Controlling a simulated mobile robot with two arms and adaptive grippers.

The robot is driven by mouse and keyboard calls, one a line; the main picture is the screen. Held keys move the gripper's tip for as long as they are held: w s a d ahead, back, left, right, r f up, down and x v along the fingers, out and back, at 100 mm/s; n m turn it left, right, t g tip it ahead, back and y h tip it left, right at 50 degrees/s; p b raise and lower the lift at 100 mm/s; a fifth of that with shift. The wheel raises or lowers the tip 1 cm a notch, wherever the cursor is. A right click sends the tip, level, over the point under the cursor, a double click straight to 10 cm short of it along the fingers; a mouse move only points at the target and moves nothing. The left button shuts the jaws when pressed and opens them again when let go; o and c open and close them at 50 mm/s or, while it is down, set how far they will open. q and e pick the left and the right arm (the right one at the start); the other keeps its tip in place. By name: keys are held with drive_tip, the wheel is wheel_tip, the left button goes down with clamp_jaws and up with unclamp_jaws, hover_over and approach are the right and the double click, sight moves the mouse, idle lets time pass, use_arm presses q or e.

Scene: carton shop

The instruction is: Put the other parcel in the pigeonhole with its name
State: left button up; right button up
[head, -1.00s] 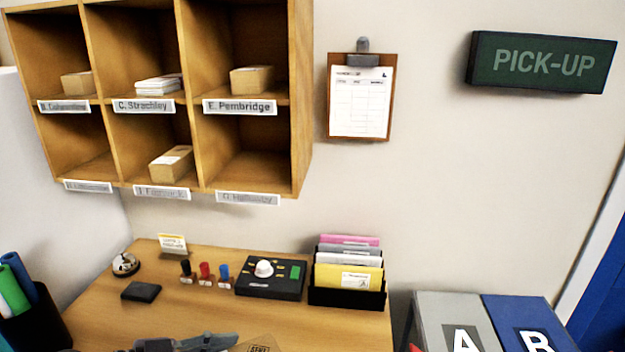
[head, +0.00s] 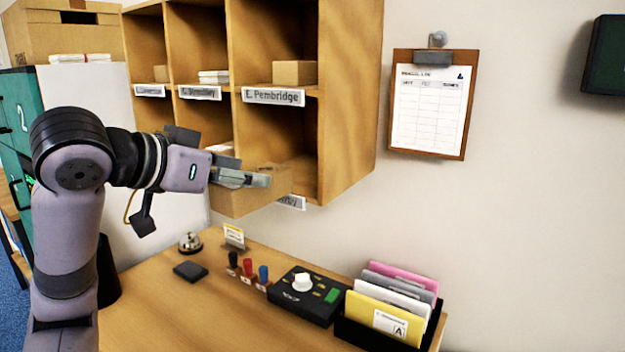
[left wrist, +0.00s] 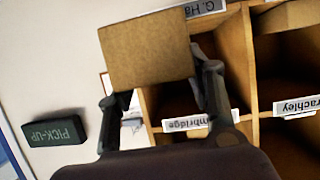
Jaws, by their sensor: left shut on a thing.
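My left gripper (head: 262,180) is shut on a brown cardboard parcel (head: 238,202), held up in front of the lower right pigeonhole (head: 302,150) of the wooden rack. The held parcel also shows in the left wrist view (left wrist: 146,48); no name can be read on it. The label under that pigeonhole (head: 291,202) is partly hidden in the head view; the left wrist view, upside down, shows "G. Ha" on a label (left wrist: 206,8). The lower right pigeonhole looks empty where visible. My right gripper is not in view.
The "E. Pembridge" pigeonhole above holds a small box (head: 294,72). Rack dividers and its right side wall (head: 350,110) bound the openings. Below, the desk carries a bell (head: 190,242), stamps, a black device (head: 305,297) and a file holder (head: 385,310).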

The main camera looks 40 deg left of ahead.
use_arm(q)
drive_tip(key=shift+s+a+r+n+y, duration=0.1)
drive_tip(key=shift+s+r+n+y, duration=0.05)
drive_tip(key=shift+r, duration=0.25)
drive_tip(key=shift+s+a+r+n+y, duration=0.1)
drive_tip(key=shift+r+n+y, duration=0.05)
drive_tip(key=shift+r, duration=0.25)
drive_tip(key=shift+w+r+p, duration=0.15)
drive_tip(key=shift+w+p, duration=0.15)
drive_tip(key=shift+w, duration=0.2)
drive_tip(key=w+p, duration=0.3)
drive_tip(key=w, duration=0.2)
drive_tip(key=w+a+p, duration=0.1)
drive_tip(key=w+p, duration=0.1)
drive_tip(key=w, duration=0.3)
drive_tip(key=w+a+p, duration=0.1)
drive_tip(key=w+p, duration=0.2)
drive_tip(key=w, duration=0.3)
drive_tip(key=shift+w+p, duration=0.1)
drive_tip(key=shift+p, duration=0.2)
drive_tip(key=shift+w, duration=0.25)
drive_tip(key=shift+w+f, duration=0.1)
drive_tip(key=shift+f, duration=0.25)
wheel_tip(320, 180, down, 2)
drive_tip(key=shift+f, duration=0.55)
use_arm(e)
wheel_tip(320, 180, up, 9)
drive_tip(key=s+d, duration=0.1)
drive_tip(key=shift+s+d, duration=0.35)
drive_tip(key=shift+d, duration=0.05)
